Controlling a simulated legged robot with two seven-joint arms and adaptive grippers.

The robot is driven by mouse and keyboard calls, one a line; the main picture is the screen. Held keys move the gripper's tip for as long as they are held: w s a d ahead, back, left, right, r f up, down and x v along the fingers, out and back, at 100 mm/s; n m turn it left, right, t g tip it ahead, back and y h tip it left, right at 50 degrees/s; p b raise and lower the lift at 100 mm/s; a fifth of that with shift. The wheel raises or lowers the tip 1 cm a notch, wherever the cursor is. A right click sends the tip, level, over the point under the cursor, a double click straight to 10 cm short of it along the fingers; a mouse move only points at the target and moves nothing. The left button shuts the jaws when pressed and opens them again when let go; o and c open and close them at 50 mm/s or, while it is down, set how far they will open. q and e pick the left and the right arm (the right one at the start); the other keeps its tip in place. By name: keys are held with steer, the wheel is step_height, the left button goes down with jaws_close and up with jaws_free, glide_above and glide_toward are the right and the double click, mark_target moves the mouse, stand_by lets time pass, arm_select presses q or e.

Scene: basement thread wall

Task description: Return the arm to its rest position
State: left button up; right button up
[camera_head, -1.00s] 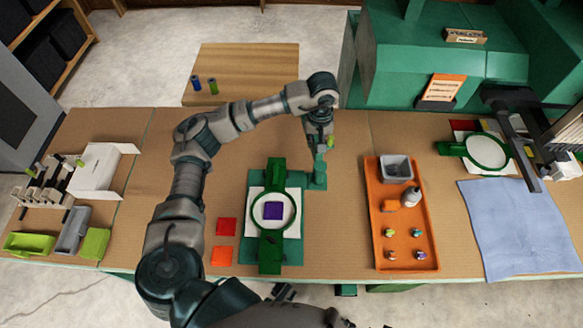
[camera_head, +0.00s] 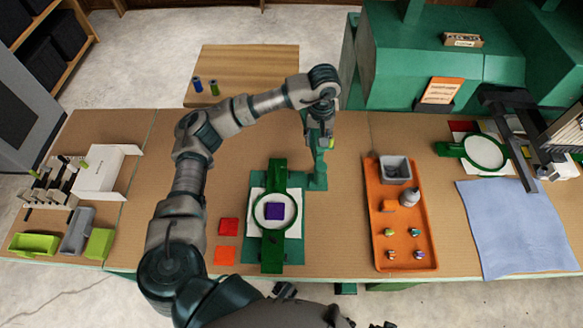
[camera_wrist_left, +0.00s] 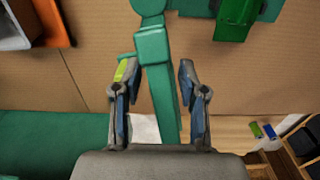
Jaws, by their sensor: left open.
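My left arm comes in from the bottom left of the head view and bends over the table. Its gripper (camera_head: 321,143) hangs pointing down at the teal stand (camera_head: 319,175), beyond the green hoop frame. In the left wrist view my left gripper (camera_wrist_left: 156,85) is open, with the teal post (camera_wrist_left: 158,75) showing between its fingers. A lime spool-like piece (camera_wrist_left: 124,69) shows beside one finger, by a short teal stub; I cannot tell whether they touch. I see nothing held. My right gripper is not in view.
The green hoop frame (camera_head: 273,248) holds white cloth with a purple square (camera_head: 274,211). Red (camera_head: 229,226) and orange (camera_head: 225,255) squares lie left of it. An orange tray (camera_head: 390,262) stands right.

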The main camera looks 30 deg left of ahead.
arm_select(q)
step_height(320, 180, up, 3)
steer(key=shift+r+p, duration=0.1)
steer(key=shift+p, duration=0.5)
